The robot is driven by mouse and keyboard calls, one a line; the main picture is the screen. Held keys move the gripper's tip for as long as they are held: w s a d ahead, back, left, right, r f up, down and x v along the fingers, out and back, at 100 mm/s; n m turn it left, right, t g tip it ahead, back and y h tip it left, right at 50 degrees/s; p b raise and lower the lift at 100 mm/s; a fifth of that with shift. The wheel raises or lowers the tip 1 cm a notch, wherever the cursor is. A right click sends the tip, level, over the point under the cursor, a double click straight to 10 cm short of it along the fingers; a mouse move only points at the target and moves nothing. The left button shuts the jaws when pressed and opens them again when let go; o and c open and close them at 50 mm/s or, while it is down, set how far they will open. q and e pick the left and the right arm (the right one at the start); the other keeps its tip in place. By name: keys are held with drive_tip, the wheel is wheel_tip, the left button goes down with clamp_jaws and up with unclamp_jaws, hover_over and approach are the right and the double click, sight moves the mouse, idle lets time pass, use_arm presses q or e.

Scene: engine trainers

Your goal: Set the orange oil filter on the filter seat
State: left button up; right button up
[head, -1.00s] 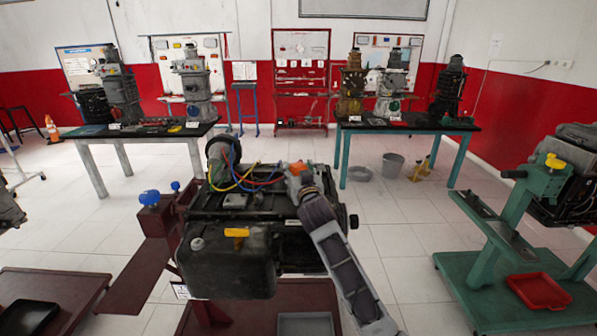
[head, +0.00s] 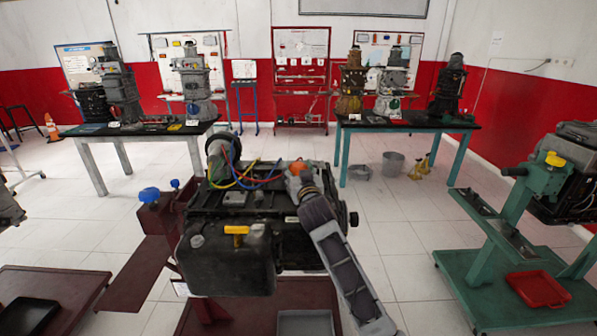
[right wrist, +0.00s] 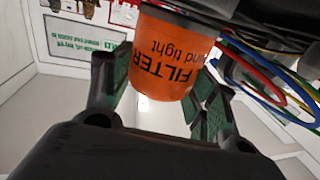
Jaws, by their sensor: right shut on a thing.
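The orange oil filter (right wrist: 160,55) fills the middle of the right wrist view, with dark lettering on its side. My right gripper (right wrist: 158,85) is shut on it, one finger on each side. In the head view the filter (head: 297,167) shows as a small orange patch at the right side of the dark engine (head: 225,255), and my right gripper (head: 302,182) covers much of it. In the right wrist view the filter's upper end is close to dark engine parts. I cannot tell whether they touch, and the filter seat is not clearly visible. My left gripper is not in view.
Red, blue and yellow wires (right wrist: 268,80) run close beside the filter. The engine sits on a dark red stand (head: 150,225) with a grey tray (head: 305,323) below. A green stand (head: 500,265) with a red tray (head: 538,289) is at the right. Open floor lies between.

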drive_tip(key=shift+f, duration=0.2)
idle(0.4)
drive_tip(key=o, duration=1.3)
drive_tip(key=shift+c, duration=0.2)
drive_tip(key=shift+f, duration=0.1)
drive_tip(key=shift+s+d, duration=0.4)
drive_tip(key=shift+s, duration=1.55)
drive_tip(key=shift+s+d, duration=0.35)
drive_tip(key=shift+s, duration=1.65)
drive_tip(key=shift+s+d, duration=0.4)
drive_tip(key=shift+s, duration=1.55)
